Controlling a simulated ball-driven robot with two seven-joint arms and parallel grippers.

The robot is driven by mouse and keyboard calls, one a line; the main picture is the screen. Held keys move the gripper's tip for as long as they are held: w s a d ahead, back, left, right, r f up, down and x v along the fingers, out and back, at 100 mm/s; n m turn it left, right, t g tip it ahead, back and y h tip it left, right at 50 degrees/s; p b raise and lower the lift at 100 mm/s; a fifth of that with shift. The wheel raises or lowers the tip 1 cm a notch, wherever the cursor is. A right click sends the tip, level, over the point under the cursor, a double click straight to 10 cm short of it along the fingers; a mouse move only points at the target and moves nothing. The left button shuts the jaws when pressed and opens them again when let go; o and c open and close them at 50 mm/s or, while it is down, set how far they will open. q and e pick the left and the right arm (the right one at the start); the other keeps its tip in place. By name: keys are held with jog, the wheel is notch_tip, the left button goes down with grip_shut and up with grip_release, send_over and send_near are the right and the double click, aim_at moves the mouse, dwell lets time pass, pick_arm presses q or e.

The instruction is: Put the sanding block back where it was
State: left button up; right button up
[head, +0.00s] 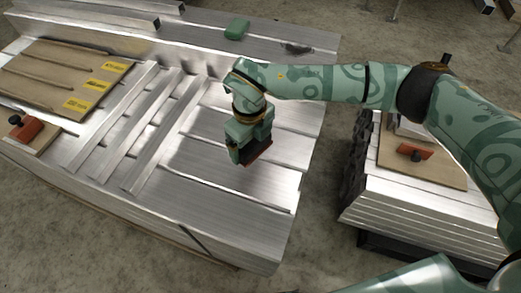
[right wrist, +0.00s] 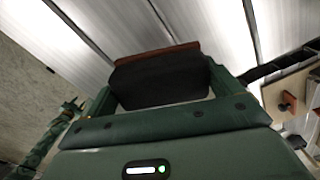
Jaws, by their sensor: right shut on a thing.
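My right gripper (head: 251,152) is shut on the sanding block (head: 260,151), a dark block with a reddish-brown face. In the head view it is over the bare silver planks, right of the crosswise bars. In the right wrist view the sanding block (right wrist: 160,80) sits between the two green fingers, reddish edge away from the palm. I cannot tell whether it touches the metal below. My left gripper is not in view.
The aluminium stack (head: 225,185) carries loose bars (head: 150,130) and brown boards with yellow labels (head: 75,70). A red-orange tool with a black knob (head: 28,128) lies left; a similar one (head: 403,152) lies on the right stack's board (head: 440,172). A green object (head: 237,29) lies at the back.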

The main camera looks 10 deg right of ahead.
aim_at(261, 156)
jog(key=f, duration=0.1)
jog(key=w+d+f, duration=0.1)
jog(key=d+f+b, duration=0.1)
jog(key=shift+w+f, duration=0.15)
jog(key=shift+f, duration=0.15)
jog(key=shift+w+d+f+b, duration=0.2)
jog(key=shift+d+f+b, duration=0.05)
jog(key=shift+f+b, duration=0.05)
jog(key=f, duration=0.1)
jog(key=f+b, duration=0.1)
jog(key=f, duration=0.1)
jog(key=shift+w+d+f+b, duration=0.15)
jog(key=shift+d+f+b, duration=0.1)
jog(key=shift+f+b, duration=0.15)
jog(key=shift+r, duration=0.15)
jog(key=o, duration=0.7)
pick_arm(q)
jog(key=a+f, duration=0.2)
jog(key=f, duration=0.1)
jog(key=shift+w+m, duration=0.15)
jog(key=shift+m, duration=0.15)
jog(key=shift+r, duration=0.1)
